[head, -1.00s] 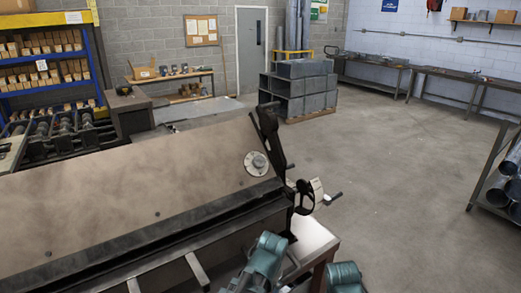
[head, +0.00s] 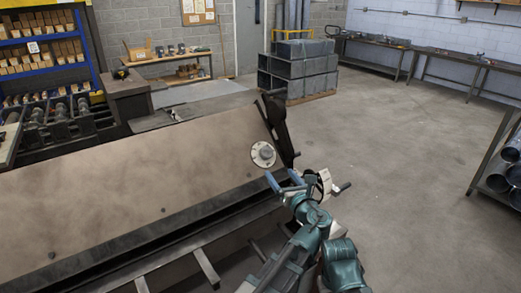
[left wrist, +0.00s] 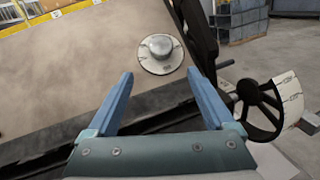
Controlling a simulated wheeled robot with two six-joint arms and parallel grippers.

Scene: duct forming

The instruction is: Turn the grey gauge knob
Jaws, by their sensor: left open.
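The grey gauge knob (head: 266,152) sits on a round pale dial plate on the sloped brown face of the forming machine (head: 110,190), near its right end. In the left wrist view the knob (left wrist: 160,45) is a domed grey disc beyond my fingertips, roughly centred between them. My left gripper (head: 283,180) is open and empty, just below and slightly right of the dial in the head view. Its blue fingers also show in the left wrist view (left wrist: 163,90), apart from the knob. My right gripper is not in view.
A black handwheel (left wrist: 258,108) and white plate (left wrist: 293,103) stand right of my left gripper. A dark lever arm (head: 278,128) rises beside the dial. Grey ducts (head: 300,65) are stacked behind. The floor to the right is open.

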